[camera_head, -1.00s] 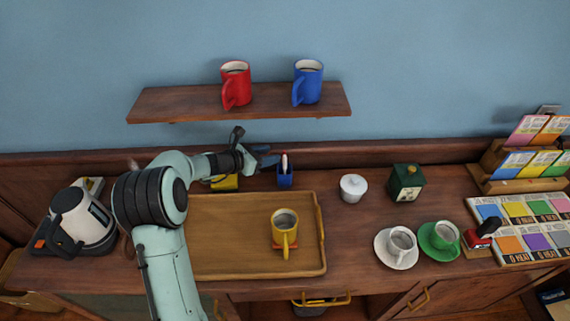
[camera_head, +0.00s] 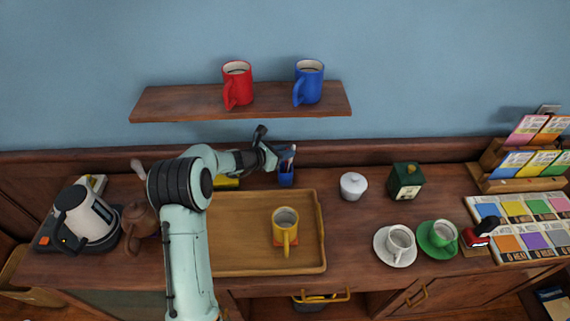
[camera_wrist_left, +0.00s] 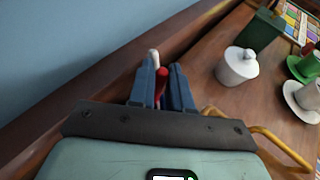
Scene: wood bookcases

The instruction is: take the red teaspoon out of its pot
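The blue pot (camera_head: 286,178) stands on the counter behind the wooden tray, with spoon handles rising from it. The red teaspoon (camera_wrist_left: 161,84) shows in the left wrist view as a red strip between the two blue-grey fingers of my left gripper (camera_wrist_left: 163,80). A white handle (camera_wrist_left: 154,57) shows just beyond the fingertips. In the head view my left gripper (camera_head: 271,157) is at the handles (camera_head: 291,153), just above the pot's left side. I cannot tell whether the fingers press on the red teaspoon. My right gripper is not in view.
A yellow mug (camera_head: 286,222) stands on the wooden tray (camera_head: 240,262). A white lidded bowl (camera_head: 353,186) and a green box (camera_head: 406,182) stand to the right of the pot. The shelf (camera_head: 185,102) above holds a red mug (camera_head: 237,84) and a blue mug (camera_head: 308,81).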

